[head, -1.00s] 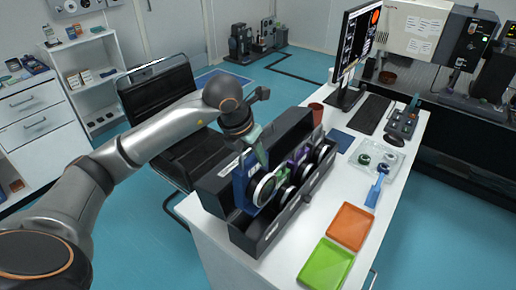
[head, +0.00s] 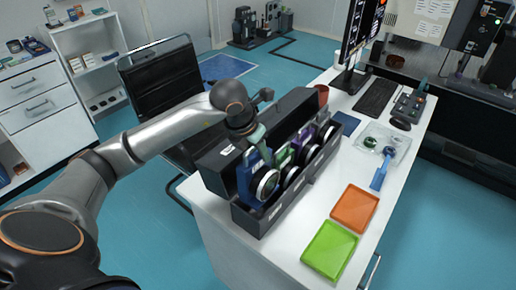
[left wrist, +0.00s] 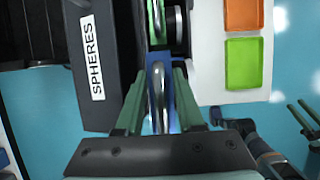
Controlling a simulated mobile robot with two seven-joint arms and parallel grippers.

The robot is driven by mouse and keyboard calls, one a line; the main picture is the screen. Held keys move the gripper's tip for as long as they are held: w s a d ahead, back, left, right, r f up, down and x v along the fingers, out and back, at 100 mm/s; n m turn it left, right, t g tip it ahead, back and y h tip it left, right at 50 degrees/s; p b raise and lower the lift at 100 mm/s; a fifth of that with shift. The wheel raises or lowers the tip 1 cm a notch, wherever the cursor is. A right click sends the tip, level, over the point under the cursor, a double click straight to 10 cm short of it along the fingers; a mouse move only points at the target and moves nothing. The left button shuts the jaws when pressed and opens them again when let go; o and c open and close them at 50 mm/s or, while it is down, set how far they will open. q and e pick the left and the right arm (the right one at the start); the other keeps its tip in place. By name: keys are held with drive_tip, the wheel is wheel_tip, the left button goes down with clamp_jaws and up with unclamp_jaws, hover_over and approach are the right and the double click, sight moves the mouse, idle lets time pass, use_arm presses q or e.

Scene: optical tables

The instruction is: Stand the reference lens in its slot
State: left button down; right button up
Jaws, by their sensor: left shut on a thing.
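My left gripper (head: 255,138) is shut on the top of a lens in a blue frame (head: 245,182). The lens is upright at the near end of a long black lens case (head: 256,226), its lower part behind the case's front wall. I cannot tell whether it is fully seated in a slot. In the left wrist view the green fingers of this gripper (left wrist: 160,108) are on both sides of the blue frame (left wrist: 158,60). Two spread green fingers of my right gripper (left wrist: 304,120) show at the right edge, apart and empty.
Lenses in green (head: 284,160) and purple (head: 304,142) frames stand in the case behind the blue one. Its lid, labelled SPHERES (left wrist: 93,62), is open along the left. Green (head: 330,250) and orange (head: 355,209) trays lie to the right. A clear tray (head: 388,140) is farther back.

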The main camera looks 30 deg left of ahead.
sight(258, 166)
use_arm(q)
drive_tip(key=shift+f+b, duration=1.6)
drive_tip(key=shift+f, duration=1)
drive_tip(key=shift+f+b, duration=2.05)
drive_tip(key=shift+f, duration=0.05)
unclamp_jaws()
drive_tip(key=shift+f, duration=0.1)
drive_tip(key=shift+r+p, duration=2.95)
drive_tip(key=shift+r, duration=1.6)
drive_tip(key=shift+s+f, duration=0.1)
drive_tip(key=shift+s, duration=0.05)
